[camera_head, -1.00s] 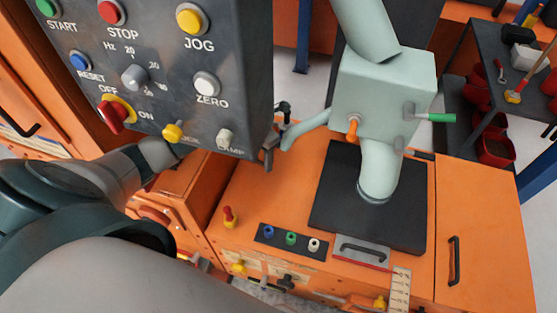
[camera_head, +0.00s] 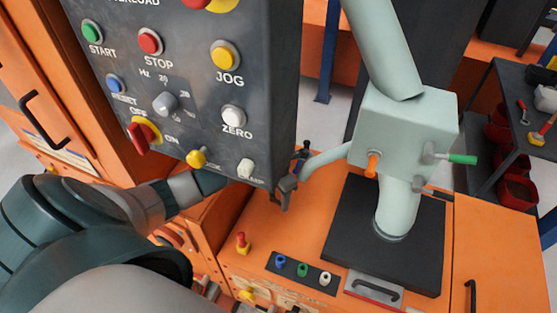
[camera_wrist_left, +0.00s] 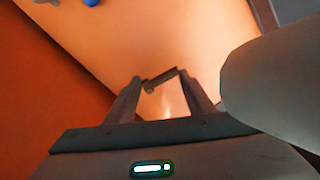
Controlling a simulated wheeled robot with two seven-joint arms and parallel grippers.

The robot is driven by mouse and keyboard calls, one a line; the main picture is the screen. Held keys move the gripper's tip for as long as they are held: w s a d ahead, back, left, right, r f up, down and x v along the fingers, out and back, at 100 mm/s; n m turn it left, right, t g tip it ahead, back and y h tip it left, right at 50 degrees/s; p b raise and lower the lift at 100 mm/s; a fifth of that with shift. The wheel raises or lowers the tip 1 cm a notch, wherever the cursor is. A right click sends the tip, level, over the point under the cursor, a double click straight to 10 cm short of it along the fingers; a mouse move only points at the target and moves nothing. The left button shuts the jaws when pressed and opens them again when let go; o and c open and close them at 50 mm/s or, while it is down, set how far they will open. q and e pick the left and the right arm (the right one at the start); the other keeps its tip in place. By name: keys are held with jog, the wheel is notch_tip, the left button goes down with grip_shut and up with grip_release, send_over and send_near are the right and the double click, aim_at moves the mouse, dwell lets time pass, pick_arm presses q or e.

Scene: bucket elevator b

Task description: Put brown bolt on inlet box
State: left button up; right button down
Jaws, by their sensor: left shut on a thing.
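My left gripper (camera_head: 293,175) shows just right of the control panel's lower edge, with the panel hiding part of its arm. In the left wrist view, my left gripper (camera_wrist_left: 161,84) is shut on a small brown bolt (camera_wrist_left: 163,77), which lies crosswise between the fingertips. The bolt is too small to make out surely in the head view. The pale green box on the pipe, which I take as the inlet box (camera_head: 400,128), stands to the right of the gripper. It carries an orange bolt (camera_head: 372,165) and a green-ended bolt (camera_head: 460,159). My right gripper is out of view.
The grey control panel (camera_head: 185,125) hangs close above my left arm. A pale side spout (camera_head: 325,158) reaches from the box toward the gripper. A dark shelf (camera_head: 520,110) stands at right.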

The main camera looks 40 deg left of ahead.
aim_at(278, 201)
pick_arm(q)
jog(key=shift+f, duration=1.85)
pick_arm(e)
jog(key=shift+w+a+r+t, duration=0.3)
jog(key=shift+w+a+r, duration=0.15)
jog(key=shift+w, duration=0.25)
